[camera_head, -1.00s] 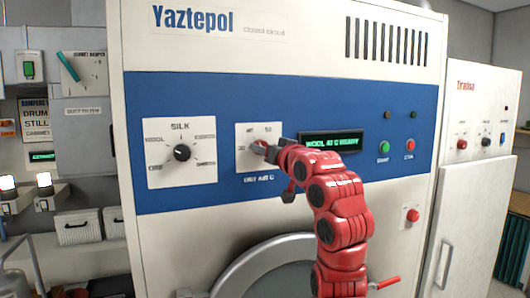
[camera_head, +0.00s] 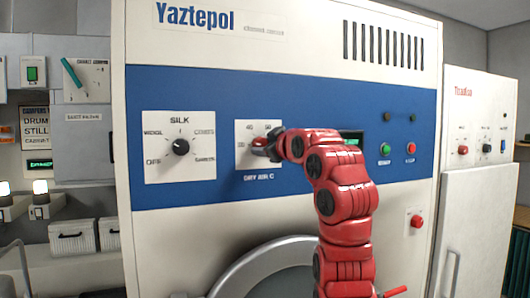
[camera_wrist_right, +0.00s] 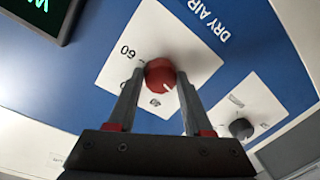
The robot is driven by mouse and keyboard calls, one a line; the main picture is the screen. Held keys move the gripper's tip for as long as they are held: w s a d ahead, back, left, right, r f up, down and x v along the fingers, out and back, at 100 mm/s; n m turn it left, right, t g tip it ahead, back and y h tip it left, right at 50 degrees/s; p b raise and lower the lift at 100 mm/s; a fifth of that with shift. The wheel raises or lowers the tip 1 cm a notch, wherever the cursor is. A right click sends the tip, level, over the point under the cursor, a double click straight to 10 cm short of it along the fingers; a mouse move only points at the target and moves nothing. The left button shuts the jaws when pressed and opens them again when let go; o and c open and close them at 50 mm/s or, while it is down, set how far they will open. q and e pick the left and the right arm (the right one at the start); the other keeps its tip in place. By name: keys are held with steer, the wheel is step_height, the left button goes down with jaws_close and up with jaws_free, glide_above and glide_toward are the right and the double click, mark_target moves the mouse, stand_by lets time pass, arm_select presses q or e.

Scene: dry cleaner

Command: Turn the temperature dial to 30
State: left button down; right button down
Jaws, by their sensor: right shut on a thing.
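The temperature dial (camera_head: 259,151) is a red knob on a white plate (camera_head: 247,167) marked DRY AIR C, on the blue panel. Numbers stand around it, with 30 at its left side. My right gripper (camera_wrist_right: 161,76) is shut on the dial, one finger on each side in the right wrist view. There the red dial (camera_wrist_right: 158,74) shows a white mark pointing to the lower right, away from the 60, toward the side of the black-knob plate. The number at the mark is hidden by a finger. My left gripper is not in view.
A black fabric dial (camera_head: 181,147) is on the white plate to the left. The display (camera_head: 352,141) is mostly hidden behind my right arm. Green (camera_head: 385,148) and red (camera_head: 410,148) buttons sit to the right. The round door (camera_head: 262,262) is below.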

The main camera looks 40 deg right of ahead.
steer(key=shift+n, duration=1.1)
steer(key=shift+c, duration=1.5)
jaws_free()
steer(key=s+a+r+b, duration=0.1)
steer(key=s+a+b, duration=0.1)
steer(key=s, duration=1.5)
steer(key=shift+a+r, duration=0.2)
steer(key=shift+a, duration=0.5)
